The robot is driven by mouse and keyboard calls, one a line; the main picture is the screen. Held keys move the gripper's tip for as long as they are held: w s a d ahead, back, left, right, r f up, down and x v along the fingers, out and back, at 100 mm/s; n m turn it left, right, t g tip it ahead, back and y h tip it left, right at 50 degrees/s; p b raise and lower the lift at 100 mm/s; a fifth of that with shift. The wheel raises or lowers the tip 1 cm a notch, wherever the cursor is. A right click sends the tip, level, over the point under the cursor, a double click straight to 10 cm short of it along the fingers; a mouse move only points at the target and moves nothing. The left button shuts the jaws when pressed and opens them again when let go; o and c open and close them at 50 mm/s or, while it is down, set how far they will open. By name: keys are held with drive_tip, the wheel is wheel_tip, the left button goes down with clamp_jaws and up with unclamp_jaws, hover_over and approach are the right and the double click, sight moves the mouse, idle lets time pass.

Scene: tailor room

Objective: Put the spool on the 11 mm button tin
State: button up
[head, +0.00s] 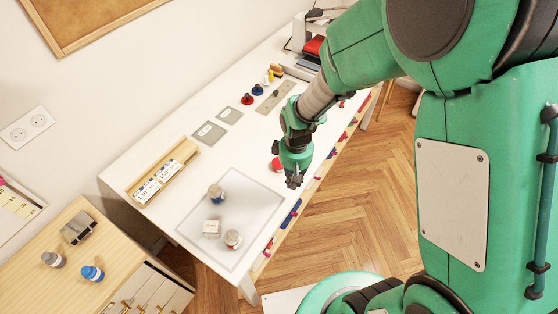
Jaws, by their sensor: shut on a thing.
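My gripper (294,182) points down over the front part of the white table, to the right of the pale mat. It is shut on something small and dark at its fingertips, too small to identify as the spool. A round red thing (276,164) shows just left of the gripper, partly hidden by it. No 11 mm label is legible, so I cannot tell which is the button tin.
Red (247,99), blue (257,89) and yellow (269,76) pieces stand farther back near a grey-beige strip (275,96). Two grey plates (208,133) and a wooden card rack (163,174) lie along the wall side. A wooden cabinet (62,245) stands at lower left.

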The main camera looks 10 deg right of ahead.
drive_tip(key=shift+s, duration=0.25)
drive_tip(key=shift+w, duration=0.15)
approach(279, 165)
drive_tip(key=shift+w+d+f, duration=0.2)
drive_tip(key=shift+w+f, duration=0.3)
drive_tip(key=shift+w, duration=0.35)
drive_tip(key=shift+f, duration=0.1)
drive_tip(key=shift+f, duration=1.65)
drive_tip(key=shift+f+b, duration=0.15)
drive_tip(key=shift+b, duration=0.15)
drive_tip(key=o, duration=0.8)
